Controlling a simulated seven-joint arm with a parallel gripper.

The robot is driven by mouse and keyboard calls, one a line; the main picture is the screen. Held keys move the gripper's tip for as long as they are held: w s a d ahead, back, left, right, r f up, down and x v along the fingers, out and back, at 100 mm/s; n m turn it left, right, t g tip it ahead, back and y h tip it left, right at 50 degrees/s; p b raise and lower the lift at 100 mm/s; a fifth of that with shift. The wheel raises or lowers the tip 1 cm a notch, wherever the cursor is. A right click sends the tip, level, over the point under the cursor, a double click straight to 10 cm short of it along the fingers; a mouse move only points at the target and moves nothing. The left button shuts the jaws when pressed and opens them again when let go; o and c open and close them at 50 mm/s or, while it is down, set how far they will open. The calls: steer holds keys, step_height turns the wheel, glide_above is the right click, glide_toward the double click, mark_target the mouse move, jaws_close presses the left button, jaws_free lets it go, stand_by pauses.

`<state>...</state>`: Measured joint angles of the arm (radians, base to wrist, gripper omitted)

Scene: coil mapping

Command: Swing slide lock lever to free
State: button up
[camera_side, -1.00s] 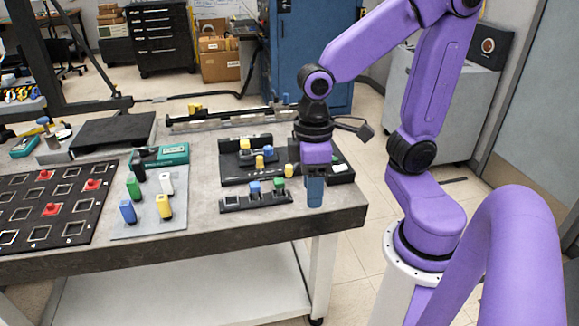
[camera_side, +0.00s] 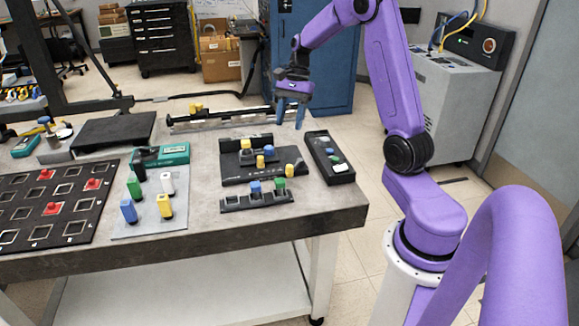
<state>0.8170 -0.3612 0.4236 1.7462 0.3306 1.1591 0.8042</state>
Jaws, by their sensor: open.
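A long slide rail (camera_side: 222,120) lies along the back of the table, with a dark bar along it. A small yellow piece (camera_side: 196,107) stands at its left part. I cannot make out for sure which part is the lock lever. My gripper (camera_side: 290,121) hangs at the right end of the rail, fingers pointing down and apart, with nothing seen between them. The fingers partly cover that end of the rail, and I cannot tell whether they touch it.
A black fixture (camera_side: 237,176) with coloured blocks stands in front of the rail. A narrow black box (camera_side: 342,175) lies at the right edge. A slotted rack (camera_side: 234,204), a grey block plate (camera_side: 146,224), a black grid board (camera_side: 22,221) and a dark platform (camera_side: 114,130) occupy the table.

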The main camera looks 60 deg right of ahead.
mark_target(290, 165)
steer(key=d+f+m+t, duration=0.1)
steer(key=d+m, duration=0.3)
steer(key=d, duration=0.3)
steer(key=x, duration=1.7)
steer(key=shift+s+a+f, duration=0.1)
steer(key=shift+s+a, duration=0.2)
jaws_close()
